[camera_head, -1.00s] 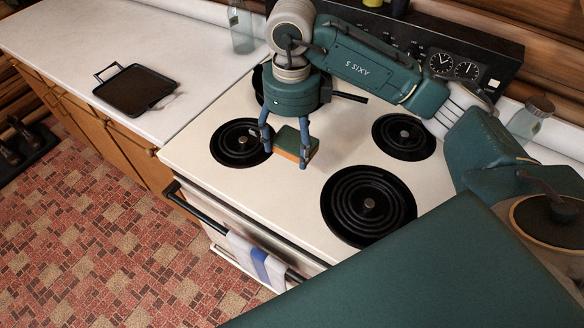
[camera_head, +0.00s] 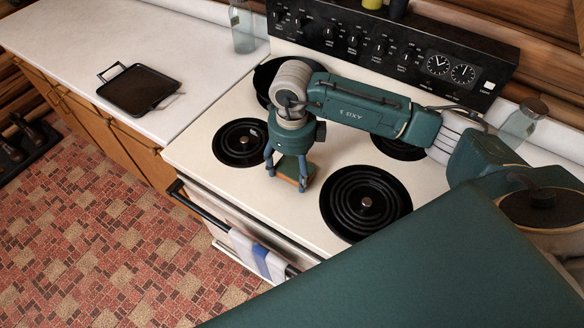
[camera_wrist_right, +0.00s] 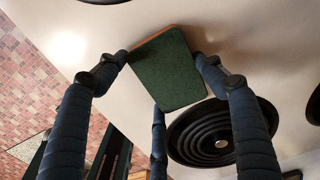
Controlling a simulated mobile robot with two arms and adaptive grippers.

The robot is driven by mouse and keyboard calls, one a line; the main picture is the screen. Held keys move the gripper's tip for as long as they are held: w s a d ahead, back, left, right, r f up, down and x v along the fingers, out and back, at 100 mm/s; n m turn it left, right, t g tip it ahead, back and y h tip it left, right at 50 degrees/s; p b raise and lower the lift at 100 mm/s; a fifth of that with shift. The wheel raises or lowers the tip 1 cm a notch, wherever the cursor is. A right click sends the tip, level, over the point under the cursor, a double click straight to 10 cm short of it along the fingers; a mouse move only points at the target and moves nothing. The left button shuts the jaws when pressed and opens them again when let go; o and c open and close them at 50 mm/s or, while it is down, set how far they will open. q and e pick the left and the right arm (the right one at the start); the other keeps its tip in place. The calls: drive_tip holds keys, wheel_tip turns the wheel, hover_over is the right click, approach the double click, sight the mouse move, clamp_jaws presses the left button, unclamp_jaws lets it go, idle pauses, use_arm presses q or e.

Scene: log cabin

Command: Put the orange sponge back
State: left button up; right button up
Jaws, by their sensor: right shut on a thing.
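The sponge (camera_head: 289,168) has a green top and an orange underside. It is between the fingers of my right gripper (camera_head: 287,182), low over the white stove top between the front burners. In the right wrist view its green face (camera_wrist_right: 172,70) shows, with an orange edge along the upper left. My right gripper (camera_wrist_right: 165,75) is shut on it, with fingers at both sides. I cannot tell whether the sponge touches the stove top. My left gripper is not in view.
The white stove (camera_head: 230,192) has coil burners; the front right burner (camera_head: 366,205) is close to the sponge. A dark pan (camera_head: 268,80) sits at the back left, partly behind my arm. A black tray (camera_head: 138,90) lies on the left counter. A towel (camera_head: 256,255) hangs on the oven handle.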

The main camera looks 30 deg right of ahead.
sight(292, 171)
drive_tip(key=shift+f, duration=0.25)
drive_tip(key=o, duration=1)
drive_tip(key=shift+r, duration=0.1)
drive_tip(key=shift+r, duration=0.1)
drive_tip(key=shift+r, duration=0.2)
wheel_tip(292, 171, up, 12)
drive_tip(key=b, duration=0.3)
drive_tip(key=shift+b, duration=0.4)
drive_tip(key=shift+f, duration=0.15)
